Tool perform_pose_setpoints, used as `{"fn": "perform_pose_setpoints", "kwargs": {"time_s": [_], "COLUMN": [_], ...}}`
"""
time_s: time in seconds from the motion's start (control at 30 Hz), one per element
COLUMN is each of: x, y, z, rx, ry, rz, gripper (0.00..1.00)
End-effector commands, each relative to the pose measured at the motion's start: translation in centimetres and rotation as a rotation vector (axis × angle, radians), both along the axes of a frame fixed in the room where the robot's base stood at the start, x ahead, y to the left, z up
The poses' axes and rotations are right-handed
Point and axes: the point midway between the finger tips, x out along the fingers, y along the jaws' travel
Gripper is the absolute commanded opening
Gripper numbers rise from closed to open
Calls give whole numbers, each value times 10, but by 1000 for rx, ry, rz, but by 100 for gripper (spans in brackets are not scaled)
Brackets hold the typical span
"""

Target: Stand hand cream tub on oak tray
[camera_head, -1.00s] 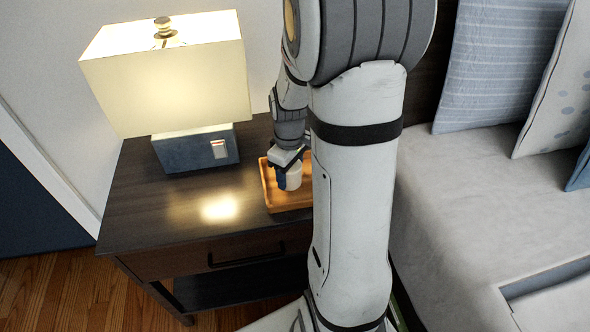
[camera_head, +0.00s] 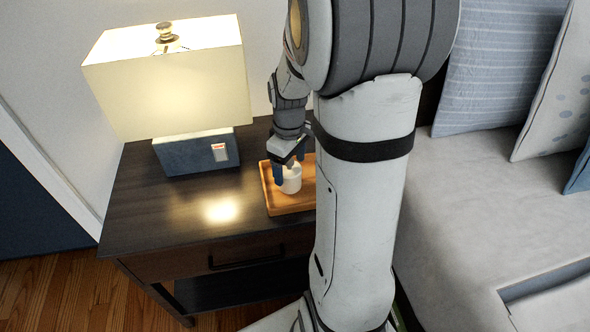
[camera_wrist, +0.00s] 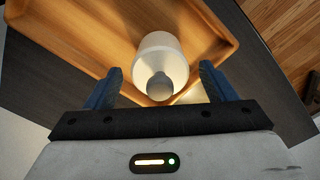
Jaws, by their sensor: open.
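The hand cream tub is a small white cylinder (camera_head: 290,181), standing on the oak tray (camera_head: 275,208) on the nightstand. In the wrist view the white tub (camera_wrist: 159,45) shows between and just beyond the fingertips, with a grey round part facing the camera. The tray's wooden rim (camera_wrist: 75,66) surrounds it there. My gripper (camera_head: 289,172) is directly above and around the tub, its blue fingers open on either side. In the wrist view the gripper (camera_wrist: 160,88) has a visible gap between each finger and the tub. My arm hides the tray's right part in the head view.
A lamp (camera_head: 170,90) with a blue base stands to the left on the dark nightstand (camera_head: 150,215). The nightstand's front left top is clear. A bed (camera_head: 470,210) with pillows lies to the right.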

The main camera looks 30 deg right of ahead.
Motion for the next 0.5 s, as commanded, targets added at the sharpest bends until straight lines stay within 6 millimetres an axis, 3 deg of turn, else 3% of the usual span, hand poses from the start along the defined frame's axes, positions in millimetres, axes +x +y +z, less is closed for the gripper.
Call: {"fn": "perform_pose_setpoints", "kwargs": {"time_s": [0.03,0.2,0.5], "x": [1,1,-3], "y": [0,-1,4], "z": [16,50,81], "rx": [-2,-2,-2], "ry": [-5,-5,-5], "rz": [0,-1,-11], "gripper": [78,78,78]}}
